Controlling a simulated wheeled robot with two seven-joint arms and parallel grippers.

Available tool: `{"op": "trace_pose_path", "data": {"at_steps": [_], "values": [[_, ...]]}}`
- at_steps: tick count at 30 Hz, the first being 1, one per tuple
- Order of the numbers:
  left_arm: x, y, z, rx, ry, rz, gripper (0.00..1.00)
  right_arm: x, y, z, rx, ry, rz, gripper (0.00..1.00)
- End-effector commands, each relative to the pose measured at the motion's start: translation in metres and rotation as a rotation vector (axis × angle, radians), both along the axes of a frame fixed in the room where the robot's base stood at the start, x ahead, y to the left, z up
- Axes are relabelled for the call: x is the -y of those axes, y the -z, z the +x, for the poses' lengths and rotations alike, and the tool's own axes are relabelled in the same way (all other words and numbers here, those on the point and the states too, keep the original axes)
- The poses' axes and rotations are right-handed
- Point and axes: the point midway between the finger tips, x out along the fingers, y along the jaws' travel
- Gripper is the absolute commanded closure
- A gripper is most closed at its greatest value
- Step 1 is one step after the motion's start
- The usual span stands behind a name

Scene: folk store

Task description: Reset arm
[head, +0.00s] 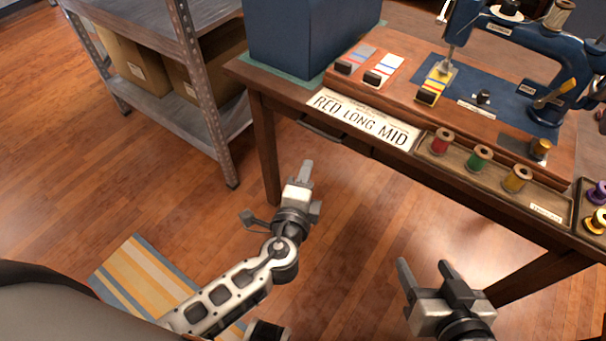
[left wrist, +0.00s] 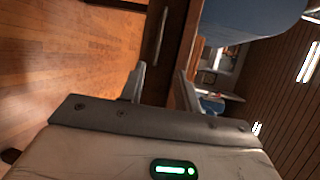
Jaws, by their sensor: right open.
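My left gripper (head: 305,172) is held over the wooden floor, in front of the table's left leg. In the left wrist view its two fingers (left wrist: 159,85) stand apart with nothing between them. In the head view they overlap, so their gap is hidden there. My right gripper (head: 426,270) is at the lower right of the head view, over the floor in front of the table. Its two fingers are spread and hold nothing.
The sewing table (head: 262,82) carries a blue sewing machine (head: 520,37), a sign reading RED LONG MID (head: 362,119) and a tray (head: 560,213) of thread spools. A metal shelf (head: 207,85) with cardboard boxes stands left. A striped mat (head: 140,275) lies on the floor.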

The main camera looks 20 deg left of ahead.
Motion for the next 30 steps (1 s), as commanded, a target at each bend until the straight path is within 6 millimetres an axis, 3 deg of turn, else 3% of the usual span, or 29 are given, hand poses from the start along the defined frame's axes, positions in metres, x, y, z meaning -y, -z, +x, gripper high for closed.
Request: {"op": "trace_pose_path", "data": {"at_steps": [12,14,17,21,23,30], "values": [[-0.001,0.0,0.0,-0.001,-0.005,-0.005,0.68,0.001,0.0,0.0,0.0,0.0,-0.001,0.39],[-0.007,-0.001,-0.002,-0.008,-0.032,-0.031,0.68,0.001,0.0,0.0,0.0,0.001,-0.002,0.39],[-0.032,-0.004,-0.011,-0.048,-0.157,-0.155,0.68,0.001,0.0,0.0,0.0,0.001,-0.002,0.39],[-0.086,-0.001,-0.05,-0.185,-0.47,-0.476,0.68,0.001,0.0,0.0,-0.001,0.001,-0.002,0.39],[-0.102,0.003,-0.072,-0.263,-0.592,-0.611,0.68,0.001,0.0,0.0,-0.001,0.001,-0.002,0.39],[-0.112,0.005,-0.138,-0.517,-0.839,-0.939,0.68,0.001,0.0,0.0,0.0,0.0,-0.002,0.39]]}}
